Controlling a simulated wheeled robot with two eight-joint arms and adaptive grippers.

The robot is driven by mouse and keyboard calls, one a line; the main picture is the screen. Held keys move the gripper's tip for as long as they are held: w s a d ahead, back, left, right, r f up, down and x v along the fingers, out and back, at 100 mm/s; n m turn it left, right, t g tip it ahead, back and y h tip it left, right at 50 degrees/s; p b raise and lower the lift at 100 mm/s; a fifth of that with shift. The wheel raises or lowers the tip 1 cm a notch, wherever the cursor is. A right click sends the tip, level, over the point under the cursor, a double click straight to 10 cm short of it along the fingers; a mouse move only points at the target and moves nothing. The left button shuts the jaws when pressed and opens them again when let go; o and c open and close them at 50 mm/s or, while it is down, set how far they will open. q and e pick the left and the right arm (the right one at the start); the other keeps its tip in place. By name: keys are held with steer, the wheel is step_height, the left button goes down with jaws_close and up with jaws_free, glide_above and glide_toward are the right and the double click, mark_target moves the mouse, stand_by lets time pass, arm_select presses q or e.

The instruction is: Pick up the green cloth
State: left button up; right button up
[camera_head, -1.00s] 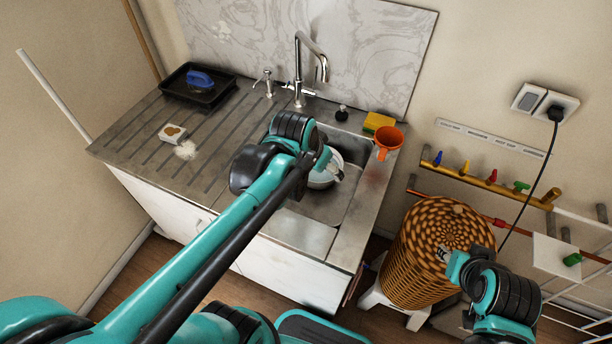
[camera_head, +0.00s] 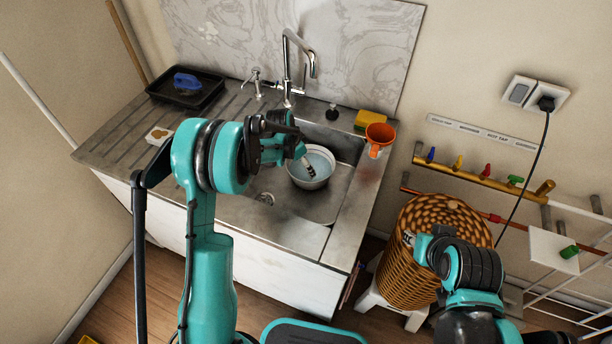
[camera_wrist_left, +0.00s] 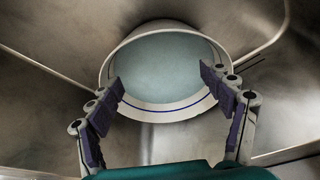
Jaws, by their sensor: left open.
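I cannot make out a green cloth in either view. A white bowl (camera_head: 311,184) with pale blue-grey contents sits in the sink basin. In the left wrist view the bowl (camera_wrist_left: 160,112) lies ahead of my open left gripper (camera_wrist_left: 162,85), with a finger on each side of its near rim and nothing seen held between them. In the head view that gripper (camera_head: 308,166) is over the bowl, partly hidden by its wrist. My right gripper (camera_head: 410,240) is by the wicker basket, its fingers too small to read.
The steel sink (camera_head: 345,190) has a tall faucet (camera_head: 287,70) behind it. An orange funnel (camera_head: 380,134) and yellow sponge (camera_head: 370,119) stand at its right. A black tray (camera_head: 185,95) holds a blue brush. The wicker basket (camera_head: 445,215) stands right of the sink.

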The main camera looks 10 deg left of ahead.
arm_select(q)
steer(key=b+x, duration=0.1)
steer(key=x, duration=0.2)
steer(key=b+x, duration=0.1)
steer(key=x, duration=0.2)
steer(key=shift+w+d+b, duration=0.25)
steer(key=shift+w+b, duration=0.05)
steer(key=shift+b, duration=0.05)
steer(key=c, duration=1.3)
steer(key=shift+c, duration=0.2)
step_height(320, 180, up, 10)
steer(key=p, duration=0.4)
steer(key=shift+r, duration=0.2)
